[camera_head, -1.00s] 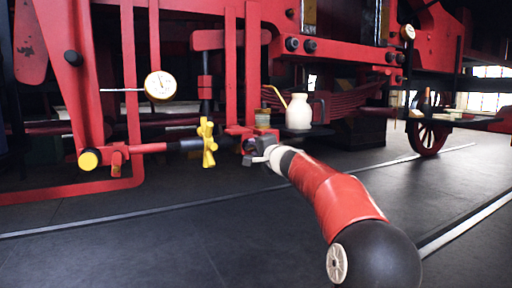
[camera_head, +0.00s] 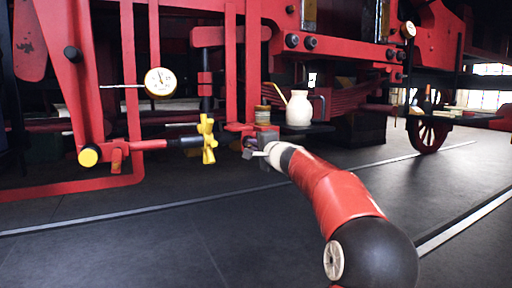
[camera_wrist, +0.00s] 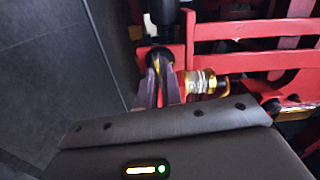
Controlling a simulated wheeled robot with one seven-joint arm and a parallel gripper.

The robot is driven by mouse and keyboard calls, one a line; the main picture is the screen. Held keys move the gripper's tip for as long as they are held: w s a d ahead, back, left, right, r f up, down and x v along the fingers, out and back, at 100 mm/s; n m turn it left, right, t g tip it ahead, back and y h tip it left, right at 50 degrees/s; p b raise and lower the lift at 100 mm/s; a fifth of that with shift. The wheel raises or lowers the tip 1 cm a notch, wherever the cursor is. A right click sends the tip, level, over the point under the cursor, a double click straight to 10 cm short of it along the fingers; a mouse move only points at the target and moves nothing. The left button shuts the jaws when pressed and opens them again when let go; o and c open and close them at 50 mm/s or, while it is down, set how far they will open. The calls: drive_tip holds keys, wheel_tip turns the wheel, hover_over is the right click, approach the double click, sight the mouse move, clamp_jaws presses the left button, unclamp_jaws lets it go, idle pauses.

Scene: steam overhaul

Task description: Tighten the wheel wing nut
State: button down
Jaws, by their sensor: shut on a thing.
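My gripper (camera_head: 250,149) is at a small red bracket low on the engine frame, right of a yellow cross-shaped handle (camera_head: 208,140) and apart from it. In the wrist view, my gripper's fingers (camera_wrist: 158,62) are closed around a small dark and brass-coloured part (camera_wrist: 155,54) at the red bracket (camera_wrist: 177,53). This part appears to be the wheel wing nut; the fingers hide most of it, and its wings cannot be made out. In the head view the gripper itself hides it.
A white oil can (camera_head: 299,109) stands on a dark shelf to the right. A round gauge (camera_head: 160,82) is at the left. Dark floor (camera_head: 130,245) lies clear in front.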

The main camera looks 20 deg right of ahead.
drive_tip(key=m+p, duration=0.3)
drive_tip(key=m, duration=1.6)
drive_tip(key=shift+f, duration=0.1)
drive_tip(key=shift+m, duration=0.3)
drive_tip(key=c, duration=1.6)
unclamp_jaws()
drive_tip(key=shift+o, duration=0.2)
drive_tip(key=shift+s, duration=0.1)
drive_tip(key=s, duration=0.7)
drive_tip(key=shift+s+d+b, duration=0.15)
drive_tip(key=shift+s+b, duration=0.2)
drive_tip(key=shift+b, duration=0.1)
